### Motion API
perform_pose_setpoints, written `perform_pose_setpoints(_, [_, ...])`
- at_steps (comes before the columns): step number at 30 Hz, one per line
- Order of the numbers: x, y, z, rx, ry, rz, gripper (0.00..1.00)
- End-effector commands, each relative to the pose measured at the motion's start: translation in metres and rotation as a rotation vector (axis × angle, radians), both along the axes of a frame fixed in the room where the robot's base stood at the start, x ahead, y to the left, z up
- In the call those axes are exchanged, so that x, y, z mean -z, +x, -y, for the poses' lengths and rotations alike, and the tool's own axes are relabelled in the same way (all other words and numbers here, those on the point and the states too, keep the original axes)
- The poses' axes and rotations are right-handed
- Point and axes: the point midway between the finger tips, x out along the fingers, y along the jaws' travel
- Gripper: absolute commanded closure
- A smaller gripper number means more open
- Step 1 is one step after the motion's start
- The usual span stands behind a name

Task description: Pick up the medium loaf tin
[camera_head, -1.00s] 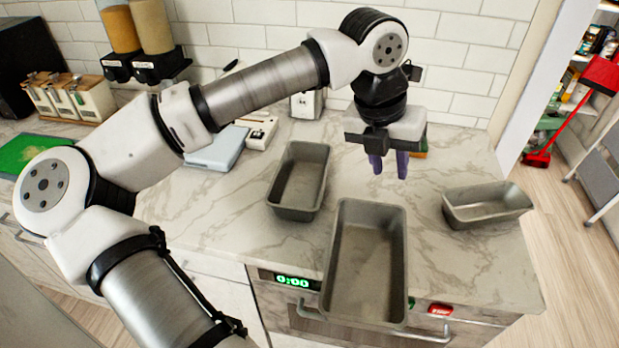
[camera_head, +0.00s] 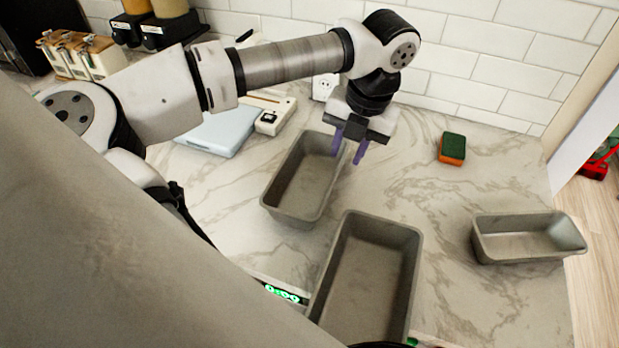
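Three grey loaf tins are on the marble counter. The left tin (camera_head: 272,204) looks middle in size, so I take it as the medium loaf tin. It stands upright and empty. The front tin (camera_head: 413,262) looks largest, and its near end is cut off by the frame. The right tin (camera_head: 530,246) looks smallest. My gripper (camera_head: 349,150) points down at the far right part of the left tin. Its two purple fingers are apart with nothing held. They appear close to the tin's right rim; I cannot tell whether they straddle it or touch it.
A green and orange sponge (camera_head: 452,148) lies at the back right. A pale blue scale-like item (camera_head: 221,133) and a cream device (camera_head: 275,115) lie behind the left tin. White tiled wall (camera_head: 480,60) bounds the back. Counter between the sponge and the tins is clear.

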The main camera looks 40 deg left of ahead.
Motion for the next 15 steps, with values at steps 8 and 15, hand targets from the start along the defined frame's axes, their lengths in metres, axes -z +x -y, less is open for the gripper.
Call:
perform_pose_setpoints(8, [0.037,-0.002,-0.006,0.001,-0.001,0.0,0.72])
perform_pose_setpoints(15, [0.063,-0.005,-0.017,0.0,-0.003,-0.001,0.72])
